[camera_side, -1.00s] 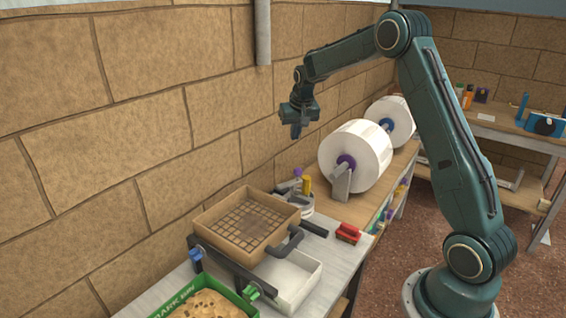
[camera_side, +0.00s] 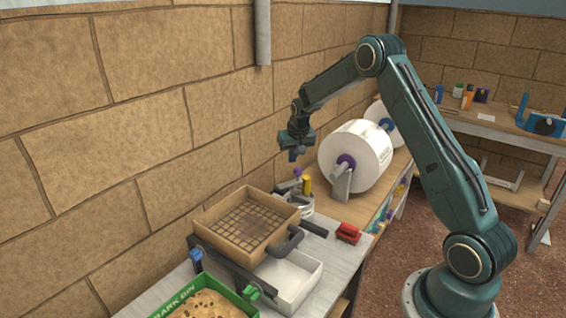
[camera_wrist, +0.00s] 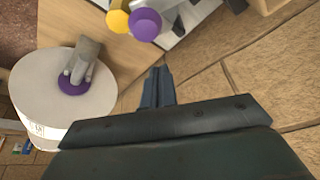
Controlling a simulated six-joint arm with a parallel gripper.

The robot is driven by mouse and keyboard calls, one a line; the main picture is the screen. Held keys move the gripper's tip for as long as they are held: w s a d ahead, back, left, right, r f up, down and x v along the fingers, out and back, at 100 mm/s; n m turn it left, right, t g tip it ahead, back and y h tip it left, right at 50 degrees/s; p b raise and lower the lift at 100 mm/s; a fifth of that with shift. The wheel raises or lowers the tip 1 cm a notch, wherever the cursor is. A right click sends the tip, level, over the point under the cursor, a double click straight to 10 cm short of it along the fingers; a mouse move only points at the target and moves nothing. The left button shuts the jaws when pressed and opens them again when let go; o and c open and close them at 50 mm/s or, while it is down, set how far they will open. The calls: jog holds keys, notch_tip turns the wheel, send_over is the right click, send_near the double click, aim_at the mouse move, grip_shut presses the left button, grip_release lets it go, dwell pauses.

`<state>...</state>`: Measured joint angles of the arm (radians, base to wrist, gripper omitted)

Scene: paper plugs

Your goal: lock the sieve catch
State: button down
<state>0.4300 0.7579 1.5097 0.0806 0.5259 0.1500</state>
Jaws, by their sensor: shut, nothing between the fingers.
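The sieve (camera_side: 215,240), a square brown wooden frame with a dark mesh floor, sits on the bench in the side view. A dark handle (camera_side: 289,241) is at its right corner. Dark bars run along its sides, with a blue knob (camera_side: 195,256) at the left and a green knob (camera_side: 252,292) at the front. I cannot tell which part is the catch. My gripper (camera_side: 292,156) is empty and shut, in the air above and behind the sieve, near the wall. In the wrist view its fingers (camera_wrist: 158,86) are together; the sieve's mesh is not clear there.
A white paper roll (camera_side: 358,157) with a purple hub stands right of my gripper; it also shows in the wrist view (camera_wrist: 40,105). Purple- and yellow-topped items (camera_side: 307,186) stand below my gripper. A white tray (camera_side: 305,287), red block (camera_side: 348,233) and green bin (camera_side: 246,303) are nearby.

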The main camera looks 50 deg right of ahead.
jog(key=shift+s+a+f, duration=0.25)
jog(key=shift+s+a, duration=0.5)
jog(key=shift+s, duration=0.3)
jog(key=shift+s+a+m, duration=0.15)
jog(key=shift+s+m, duration=0.4)
jog(key=shift+m, duration=0.35)
jog(key=shift+s+a+m+g+h, duration=0.15)
jog(key=shift+s+m+g+h, duration=0.25)
jog(key=shift+m, duration=0.4)
jog(key=s+a+m+g, duration=0.1)
jog(key=m, duration=0.2)
jog(key=s+a+m+g, duration=0.1)
jog(key=m, duration=0.2)
jog(key=s+a+m, duration=0.1)
jog(key=a+m, duration=0.1)
jog(key=shift+s+m+g+h, duration=0.35)
jog(key=shift+m+g+h, duration=0.05)
jog(key=shift+a, duration=0.15)
jog(key=shift+d, duration=0.2)
